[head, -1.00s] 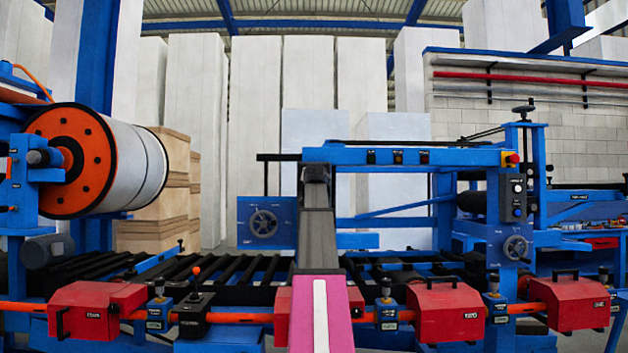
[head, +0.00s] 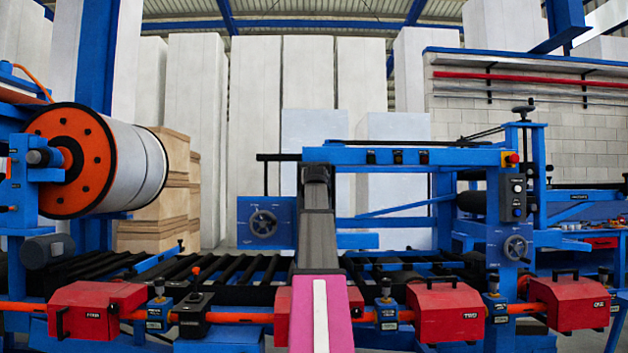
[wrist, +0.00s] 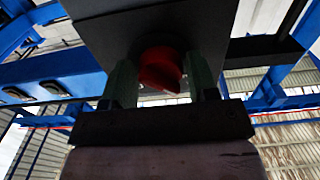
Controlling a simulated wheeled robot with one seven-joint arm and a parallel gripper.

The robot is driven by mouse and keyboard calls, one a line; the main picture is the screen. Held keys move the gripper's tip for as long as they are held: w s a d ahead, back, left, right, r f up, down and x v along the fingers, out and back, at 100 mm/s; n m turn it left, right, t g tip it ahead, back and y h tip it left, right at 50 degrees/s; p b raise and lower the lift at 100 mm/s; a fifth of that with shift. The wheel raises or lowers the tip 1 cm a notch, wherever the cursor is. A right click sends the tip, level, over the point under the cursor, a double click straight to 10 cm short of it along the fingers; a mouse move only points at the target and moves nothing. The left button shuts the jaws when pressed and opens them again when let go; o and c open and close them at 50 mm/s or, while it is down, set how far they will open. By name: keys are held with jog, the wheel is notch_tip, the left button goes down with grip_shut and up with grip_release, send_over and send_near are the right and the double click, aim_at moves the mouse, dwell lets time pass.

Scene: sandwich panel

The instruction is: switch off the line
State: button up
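A red knob (wrist: 160,70) sits on the face of a dark box (wrist: 145,25) in the wrist view, its grip slightly tilted. My gripper (wrist: 160,80) reaches up to it with one finger on each side. The fingers are partly closed and appear to be shut on the knob, with no clear gap beside it. In the head view my arm rises in front of the blue frame (head: 440,157), and my gripper and this knob are hidden there.
A red button on a yellow base (head: 512,159) sits at the frame's right, above a dark control box (head: 516,198). Small indicators line the top beam. A roller conveyor (head: 230,275), red boxes (head: 445,312) and a large white roll (head: 135,165) surround my arm.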

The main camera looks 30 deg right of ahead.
jog(key=shift+o, duration=0.9)
jog(key=shift+s, duration=0.1)
jog(key=v, duration=1)
jog(key=shift+s+a, duration=0.2)
jog(key=shift+a, duration=0.05)
jog(key=shift+f, duration=0.1)
